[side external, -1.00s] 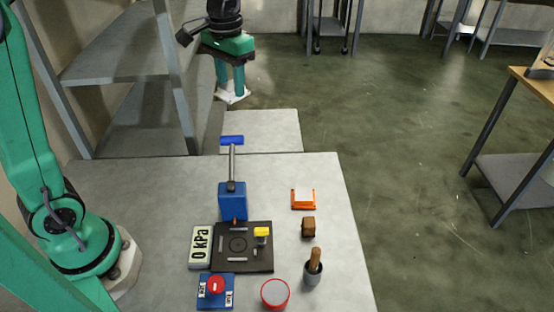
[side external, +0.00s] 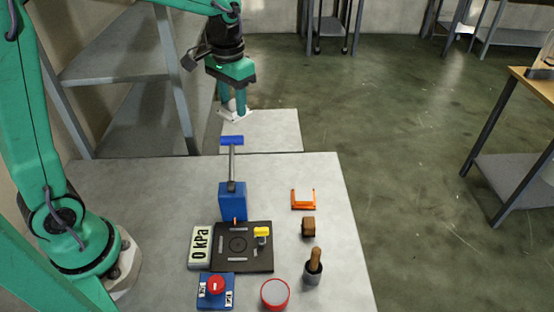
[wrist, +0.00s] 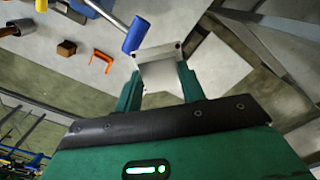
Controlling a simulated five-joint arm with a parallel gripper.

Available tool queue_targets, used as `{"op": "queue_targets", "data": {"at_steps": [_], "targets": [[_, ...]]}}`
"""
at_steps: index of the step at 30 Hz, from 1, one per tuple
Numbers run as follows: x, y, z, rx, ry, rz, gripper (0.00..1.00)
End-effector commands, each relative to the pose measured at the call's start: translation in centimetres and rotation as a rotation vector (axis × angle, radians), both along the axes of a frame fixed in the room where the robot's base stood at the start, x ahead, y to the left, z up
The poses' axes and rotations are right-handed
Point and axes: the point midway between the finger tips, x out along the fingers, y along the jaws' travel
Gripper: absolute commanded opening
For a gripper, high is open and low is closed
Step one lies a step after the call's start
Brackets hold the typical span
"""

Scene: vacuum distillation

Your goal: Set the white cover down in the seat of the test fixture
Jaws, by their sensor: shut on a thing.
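In the wrist view the cover (wrist: 162,72) sits between the two green fingers. In the side view it is held beyond the table's far edge, near a pale slab; its height above that is hard to tell. The test fixture (side external: 264,263) is a dark square plate on the table with a ring mark at its middle, pale strips around it and a yellow-handled part at its right. The gripper is well behind the fixture.
A blue press-like device (side external: 232,203) with a tall lever and blue handle (side external: 232,140) stands between gripper and fixture. Around the fixture are a 0 kPa display (side external: 200,247), a red-button box (side external: 215,289), a red-rimmed round container (side external: 275,294), a mortar (side external: 313,274), a brown block (side external: 308,227) and an orange holder (side external: 303,206).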

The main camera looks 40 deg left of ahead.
Motion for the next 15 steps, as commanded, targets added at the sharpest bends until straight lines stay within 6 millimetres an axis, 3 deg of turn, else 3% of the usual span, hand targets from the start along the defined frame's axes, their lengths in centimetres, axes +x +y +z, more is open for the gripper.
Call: {"op": "queue_targets", "data": {"at_steps": [7,15], "targets": [[0.1,0.0,1.2,0.0,-0.003,0.0,0.05],[0.1,0.0,4.8,0.0,-0.005,0.0,0.05]]}}
